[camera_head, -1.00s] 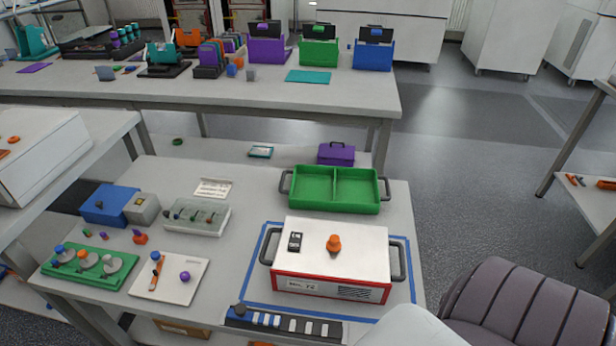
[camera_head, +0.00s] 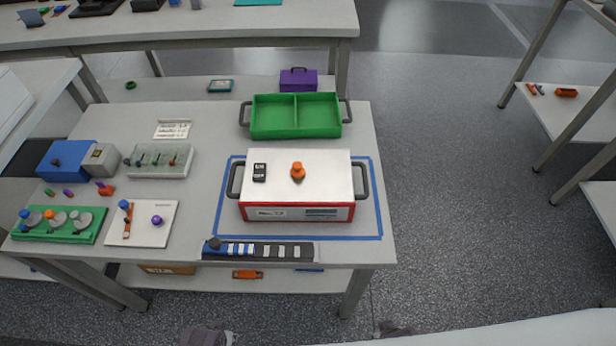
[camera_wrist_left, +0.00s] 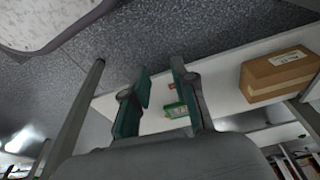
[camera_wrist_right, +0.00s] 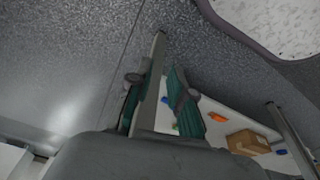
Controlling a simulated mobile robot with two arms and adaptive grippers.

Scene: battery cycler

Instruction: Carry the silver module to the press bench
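The silver module (camera_head: 310,182) is a wide box with a pale top, red lower trim and a dark handle at each side. It sits level inside a blue tape outline (camera_head: 225,215) on the near bench. An orange knob (camera_head: 298,172) and a small black panel show on its top. My left gripper (camera_wrist_left: 160,72) is open and empty, fingers apart, in its wrist view. My right gripper (camera_wrist_right: 155,78) is also open and empty. In the head view only dark gripper parts show at the bottom edge, apart from the module. I cannot tell which surface is the press bench.
A green two-part tray (camera_head: 272,134) stands just behind the module. A black switch strip (camera_head: 258,251) lies in front of it. A white plate (camera_head: 142,234), green tray (camera_head: 88,236) and blue box (camera_head: 66,160) fill the left side. Open floor (camera_head: 450,180) lies to the right.

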